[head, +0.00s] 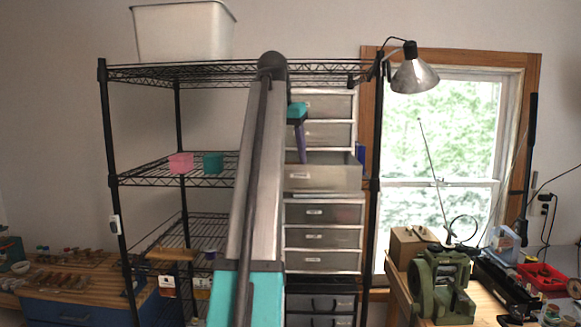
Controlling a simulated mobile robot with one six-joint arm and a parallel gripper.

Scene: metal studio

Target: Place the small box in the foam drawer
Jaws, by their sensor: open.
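Two small boxes, one pink (181,162) and one teal (213,162), stand side by side on the middle wire shelf, left of my arm. One drawer (322,179) of the drawer stack is pulled out toward me; its label is too small to read, and its inside is mostly hidden. My gripper (302,158), with a teal wrist and a purple finger, points down just above and behind this drawer's front edge. It is open, and I see no object in it, though the fingertips are partly hidden by the drawer front.
The black wire rack (118,181) surrounds the drawer stack; its upper shelf (215,72) holds a white bin (184,32). A lamp (414,75) hangs at the right post. Workbenches with tools stand at both sides, including a green machine (440,283).

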